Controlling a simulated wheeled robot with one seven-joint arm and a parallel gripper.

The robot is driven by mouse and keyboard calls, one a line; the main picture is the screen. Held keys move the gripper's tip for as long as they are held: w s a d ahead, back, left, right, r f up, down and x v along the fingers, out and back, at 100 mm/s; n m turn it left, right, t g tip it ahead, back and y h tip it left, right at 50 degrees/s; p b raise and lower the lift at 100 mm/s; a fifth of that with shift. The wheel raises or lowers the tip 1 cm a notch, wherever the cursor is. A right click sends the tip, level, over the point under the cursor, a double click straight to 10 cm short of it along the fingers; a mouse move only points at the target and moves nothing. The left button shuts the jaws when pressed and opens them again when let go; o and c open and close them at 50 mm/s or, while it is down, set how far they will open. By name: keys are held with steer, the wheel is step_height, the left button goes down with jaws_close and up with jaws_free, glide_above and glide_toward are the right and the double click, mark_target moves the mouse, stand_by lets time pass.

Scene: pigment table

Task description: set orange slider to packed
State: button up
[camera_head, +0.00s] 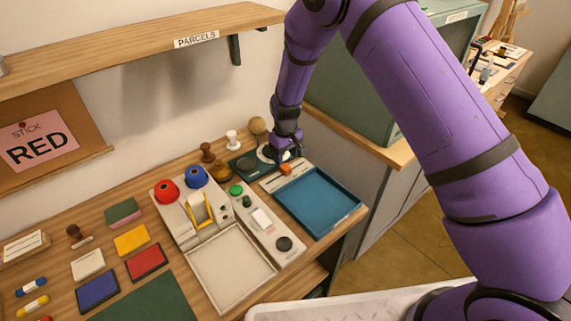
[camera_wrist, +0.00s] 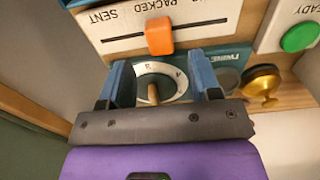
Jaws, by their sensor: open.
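The orange slider (camera_wrist: 159,36) is a small block on a white panel (camera_wrist: 122,32) with a dark slot. It stands near the middle of the slot, by the PACKED label, with SENT to its left in the wrist view; exact alignment is unclear. In the head view the slider (camera_head: 286,169) sits at the blue tray's far end. My gripper (camera_wrist: 161,72) is open and empty, its two blue fingers spread just short of the slider. In the head view my gripper (camera_head: 284,156) is low beside the slider, its fingers partly hidden.
A round white dial with a wooden pointer (camera_wrist: 153,93) shows between my fingers. A brass knob (camera_wrist: 262,82) and green button (camera_wrist: 299,38) lie to the right. The blue tray (camera_head: 322,202), red spool (camera_head: 166,191) and blue spool (camera_head: 196,176) are nearby. A shelf (camera_head: 130,42) overhangs the back.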

steer(key=shift+r, duration=2.55)
steer(key=shift+r, duration=0.1)
step_height(320, 180, up, 15)
steer(key=m+t, duration=0.1)
steer(key=m, duration=0.1)
glide_above(286, 167)
steer(key=s+d, duration=0.3)
steer(key=d, duration=0.3)
steer(key=s+d+r+m+t+y, duration=0.1)
steer(key=s+d+r, duration=0.25)
steer(key=r, duration=0.25)
steer(key=s+d+r, duration=0.3)
steer(key=s+r, duration=0.1)
steer(key=r, duration=0.2)
steer(key=s+d+r+m+t, duration=0.1)
steer(key=s+d+r, duration=0.2)
steer(key=s, duration=0.6)
steer(key=s+d+r+m+t, duration=0.1)
steer(key=s+d+r, duration=0.2)
steer(key=s, duration=0.6)
steer(key=s+d+r+m+t+h, duration=0.1)
steer(key=s+d+r, duration=0.2)
steer(key=s, duration=0.6)
steer(key=shift+s+d+r+m, duration=0.25)
steer(key=shift+d+r+m, duration=0.15)
steer(key=shift+d, duration=0.7)
steer(key=shift+c, duration=0.2)
